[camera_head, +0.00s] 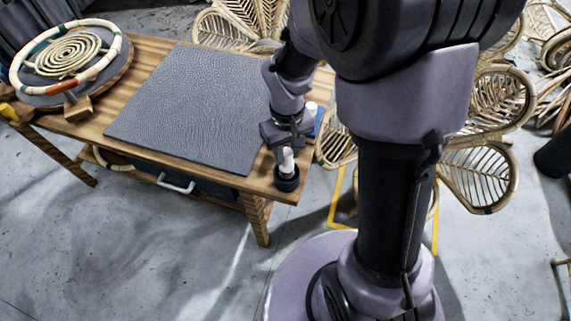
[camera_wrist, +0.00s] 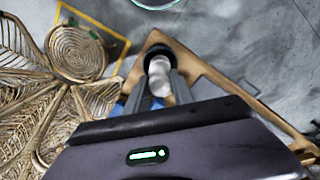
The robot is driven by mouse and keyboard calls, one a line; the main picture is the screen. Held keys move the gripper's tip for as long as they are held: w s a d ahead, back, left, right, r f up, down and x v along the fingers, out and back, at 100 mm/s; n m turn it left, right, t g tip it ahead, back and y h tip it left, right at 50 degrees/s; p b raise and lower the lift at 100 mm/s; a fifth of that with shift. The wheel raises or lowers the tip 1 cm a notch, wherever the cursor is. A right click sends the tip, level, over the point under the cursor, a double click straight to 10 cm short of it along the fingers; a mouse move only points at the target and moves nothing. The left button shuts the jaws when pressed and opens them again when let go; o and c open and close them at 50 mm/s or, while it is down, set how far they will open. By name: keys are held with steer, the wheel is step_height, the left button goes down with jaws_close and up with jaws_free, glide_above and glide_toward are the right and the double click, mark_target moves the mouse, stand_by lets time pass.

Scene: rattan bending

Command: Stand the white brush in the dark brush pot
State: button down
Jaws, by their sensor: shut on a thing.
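The white brush (camera_head: 288,158) is upright below my gripper (camera_head: 287,140) at the table's near right corner. My gripper is shut on it; in the wrist view the white brush (camera_wrist: 158,75) lies between the two fingers (camera_wrist: 160,90). The dark brush pot (camera_head: 287,181) stands at the table corner, directly under the brush. In the wrist view the dark pot (camera_wrist: 160,48) shows around the brush's far end. The brush's lower end appears within the pot's mouth; whether it touches the bottom is hidden.
A grey mat (camera_head: 190,105) covers the middle of the wooden table (camera_head: 150,52). A blue item (camera_head: 319,122) with a small white object (camera_head: 311,107) lies behind my gripper. A round rattan piece (camera_head: 65,55) sits at the far left. Rattan chairs (camera_head: 480,180) stand beyond the table.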

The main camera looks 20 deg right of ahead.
steer(key=shift+f+b, duration=1.1)
steer(key=shift+f, duration=1.45)
steer(key=c, duration=1.1)
jaws_free()
steer(key=shift+r, duration=0.1)
steer(key=shift+r, duration=0.1)
step_height(320, 180, up, 13)
steer(key=p, duration=0.6)
steer(key=shift+f, duration=0.2)
step_height(320, 180, up, 6)
steer(key=m+t, duration=0.2)
glide_above(287, 163)
steer(key=s+a+r+m+t, duration=0.1)
steer(key=s+r, duration=0.2)
steer(key=s+a+r+m+t+y, duration=0.1)
steer(key=s+r, duration=0.2)
steer(key=s, duration=0.1)
steer(key=s+a+r+m+t+y, duration=0.1)
steer(key=s+r+m, duration=0.1)
steer(key=s+r, duration=0.1)
steer(key=shift+s+a+r+t, duration=0.25)
steer(key=shift+s+r+t, duration=0.15)
steer(key=shift+s, duration=0.2)
